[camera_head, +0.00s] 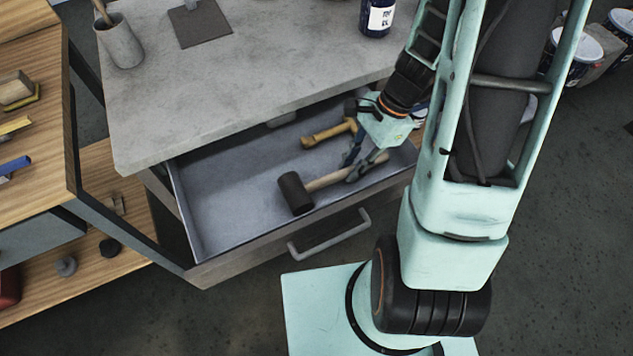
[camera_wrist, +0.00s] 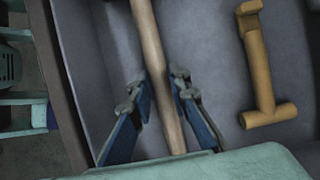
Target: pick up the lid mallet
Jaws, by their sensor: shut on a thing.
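The lid mallet (camera_head: 295,193) has a dark cylindrical head and a pale wooden handle. It is in the open grey drawer (camera_head: 213,208), its head toward the drawer's front. My gripper (camera_head: 356,168) reaches down into the drawer and is shut on the mallet's handle. In the wrist view, the blue fingers of my gripper (camera_wrist: 157,86) are on either side of the handle (camera_wrist: 150,45). The mallet's head is outside the wrist view. I cannot tell whether the mallet touches the drawer floor.
A yellow-handled tool (camera_head: 328,134) lies behind the mallet, apart from it; it also shows in the wrist view (camera_wrist: 261,75). The grey worktop (camera_head: 230,95) overhangs the drawer's back. A cup (camera_head: 120,42) and a dark blue jar (camera_head: 377,18) stand on it. The drawer's left part is clear.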

